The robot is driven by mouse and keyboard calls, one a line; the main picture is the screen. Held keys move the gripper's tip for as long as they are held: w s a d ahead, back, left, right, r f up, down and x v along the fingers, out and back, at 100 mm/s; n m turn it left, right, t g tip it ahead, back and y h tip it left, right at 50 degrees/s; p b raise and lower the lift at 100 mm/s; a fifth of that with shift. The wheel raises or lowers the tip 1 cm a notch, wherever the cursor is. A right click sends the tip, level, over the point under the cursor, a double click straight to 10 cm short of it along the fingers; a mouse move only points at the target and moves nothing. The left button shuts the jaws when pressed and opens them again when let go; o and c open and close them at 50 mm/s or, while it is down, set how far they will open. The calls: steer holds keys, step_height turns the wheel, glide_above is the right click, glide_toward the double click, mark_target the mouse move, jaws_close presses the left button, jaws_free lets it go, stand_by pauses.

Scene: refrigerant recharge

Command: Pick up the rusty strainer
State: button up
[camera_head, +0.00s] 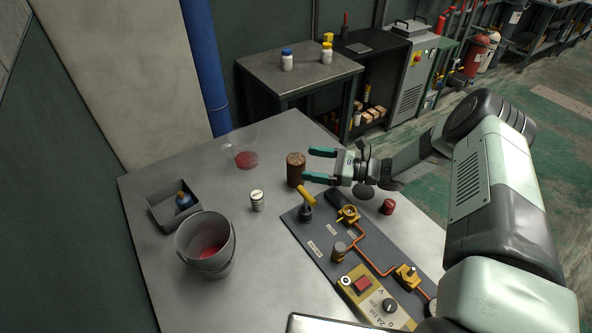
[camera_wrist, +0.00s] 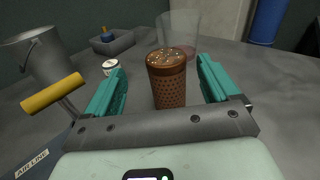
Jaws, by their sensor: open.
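The rusty strainer (camera_head: 296,169) is a brown, perforated upright cylinder standing on the metal table. In the wrist view the strainer (camera_wrist: 166,80) stands upright ahead, between the two teal fingers, with its speckled top showing. My gripper (camera_head: 320,165) is open and empty, low over the table to the right of the strainer in the head view. In the wrist view my gripper (camera_wrist: 165,85) has one finger on each side of the strainer, with a gap on both sides.
A clear beaker (camera_head: 246,160) with red liquid stands behind the strainer. A yellow-handled valve (camera_head: 306,196) on the dark panel (camera_head: 319,246) is close in front. A white can (camera_head: 257,200), a bucket (camera_head: 206,262) and a grey tray (camera_head: 160,213) are to the left.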

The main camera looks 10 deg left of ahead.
mark_target(290, 162)
steer(key=shift+w+f+m+t, duration=0.1)
steer(key=shift+f+m+t, duration=0.25)
steer(key=shift+f, duration=0.25)
steer(key=shift+a+f, duration=0.15)
steer(key=a, duration=0.4)
steer(key=w+a, duration=0.1)
steer(key=a, duration=0.2)
steer(key=shift+f, duration=0.3)
steer(key=c, duration=1.2)
steer(key=shift+r, duration=0.1)
